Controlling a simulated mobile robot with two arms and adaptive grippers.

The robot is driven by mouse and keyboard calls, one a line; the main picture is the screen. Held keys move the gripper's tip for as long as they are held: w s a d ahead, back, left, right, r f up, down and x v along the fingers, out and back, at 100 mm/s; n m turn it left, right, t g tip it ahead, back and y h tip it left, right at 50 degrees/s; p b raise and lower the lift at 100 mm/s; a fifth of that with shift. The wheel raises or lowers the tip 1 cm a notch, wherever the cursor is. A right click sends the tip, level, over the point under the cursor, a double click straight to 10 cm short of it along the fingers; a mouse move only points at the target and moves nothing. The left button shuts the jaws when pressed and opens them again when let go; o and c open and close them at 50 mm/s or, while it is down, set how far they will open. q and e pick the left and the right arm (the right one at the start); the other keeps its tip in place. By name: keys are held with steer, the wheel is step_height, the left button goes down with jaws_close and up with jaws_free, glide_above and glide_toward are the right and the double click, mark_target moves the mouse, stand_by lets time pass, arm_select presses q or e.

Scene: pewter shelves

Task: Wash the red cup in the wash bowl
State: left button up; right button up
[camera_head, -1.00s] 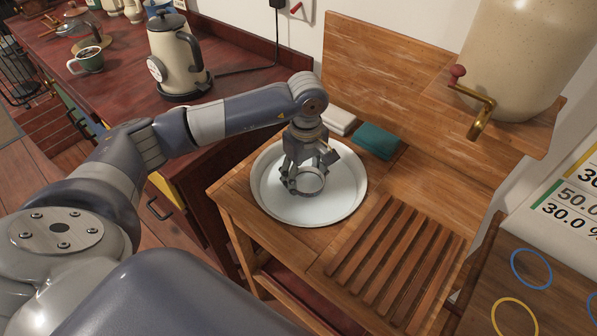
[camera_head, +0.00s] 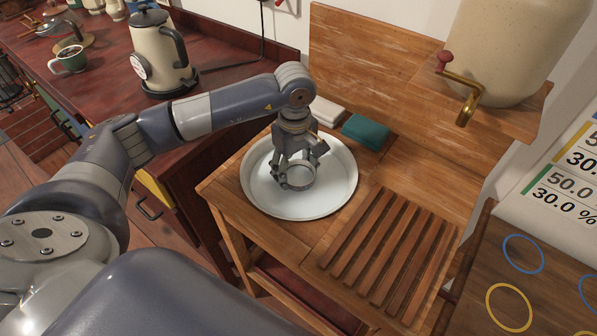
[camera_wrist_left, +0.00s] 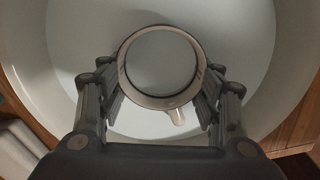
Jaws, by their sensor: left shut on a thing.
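The wash bowl (camera_head: 331,196) is a wide, shallow white basin on the wooden washstand. My left gripper (camera_head: 295,180) points down into it and is shut on a small round cup (camera_head: 304,185). The cup looks greyish, not clearly red. In the left wrist view, the cup's open rim (camera_wrist_left: 163,102) sits between the two fingers, with a short pale handle (camera_wrist_left: 177,118) toward the palm. The white bowl (camera_wrist_left: 258,70) surrounds it there. I cannot tell whether the cup touches the bowl's floor. My right gripper is out of view.
A slatted wooden rack (camera_head: 385,250) is right of the bowl. A teal folded cloth (camera_head: 366,131) and a white cloth (camera_head: 326,111) lie behind it. A large dispenser with a brass tap (camera_head: 467,105) stands at upper right.

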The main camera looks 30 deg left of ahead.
arm_select(q)
step_height(320, 180, up, 10)
steer(key=p, duration=0.5)
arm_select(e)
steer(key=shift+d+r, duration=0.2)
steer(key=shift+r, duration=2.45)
